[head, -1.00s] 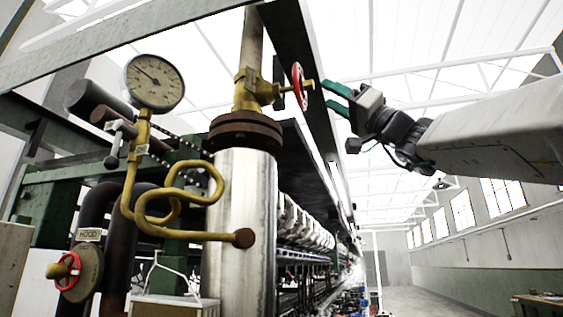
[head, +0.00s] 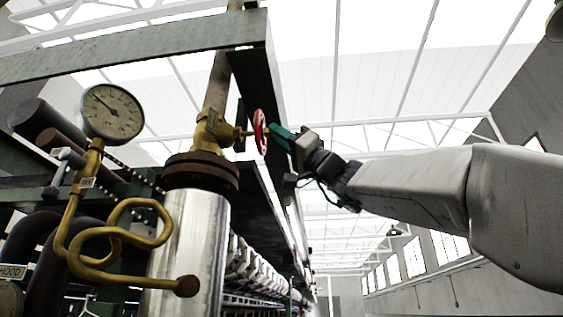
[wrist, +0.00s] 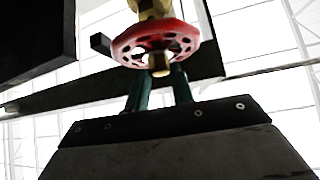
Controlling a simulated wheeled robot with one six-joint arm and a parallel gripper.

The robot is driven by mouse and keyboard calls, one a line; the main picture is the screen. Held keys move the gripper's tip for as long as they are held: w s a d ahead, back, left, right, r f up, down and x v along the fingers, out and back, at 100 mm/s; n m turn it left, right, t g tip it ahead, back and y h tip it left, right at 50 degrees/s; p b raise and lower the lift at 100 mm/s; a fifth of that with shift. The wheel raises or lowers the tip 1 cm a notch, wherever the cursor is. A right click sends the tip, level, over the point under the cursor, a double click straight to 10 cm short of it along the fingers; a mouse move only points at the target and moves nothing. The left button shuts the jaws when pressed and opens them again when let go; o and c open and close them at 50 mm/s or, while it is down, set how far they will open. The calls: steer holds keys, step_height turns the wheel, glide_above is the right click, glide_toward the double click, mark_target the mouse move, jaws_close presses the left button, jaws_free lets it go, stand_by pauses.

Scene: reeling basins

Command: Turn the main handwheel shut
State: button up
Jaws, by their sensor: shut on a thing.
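The main handwheel (head: 259,125) is small and red, on the stem of a brass valve (head: 210,133) above the silver column. It also shows in the wrist view (wrist: 125,45), with round holes in its face and a brass stem end at its centre. My gripper (head: 273,135) is at the wheel's right side, its teal fingers reaching the wheel. In the wrist view the two fingers (wrist: 158,88) stand apart and their tips are hidden behind the wheel. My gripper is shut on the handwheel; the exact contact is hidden.
A pressure gauge (head: 112,112) on a coiled yellow pipe (head: 120,240) stands left of the silver column (head: 190,240). A dark green beam (head: 255,75) runs close behind the wheel. A HOOD label (head: 12,272) is at the lower left.

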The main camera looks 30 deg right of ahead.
steer(key=shift+s+a+r+m+g+h, duration=0.2)
steer(key=shift+r+m+h, duration=0.15)
steer(key=shift+m+h, duration=3)
steer(key=shift+s+a+r+m+g+h, duration=0.1)
steer(key=shift+s+a+r+m+h, duration=0.15)
steer(key=shift+m+h, duration=3.1)
steer(key=shift+s+a+r+m+g+h, duration=0.3)
steer(key=shift+m+h, duration=1.3)
steer(key=shift+m, duration=3.5)
steer(key=shift+w+d+r, duration=0.1)
steer(key=shift+d, duration=0.05)
steer(key=o, duration=1)
steer(key=shift+m, duration=0.3)
steer(key=v, duration=0.7)
steer(key=shift+s, duration=0.4)
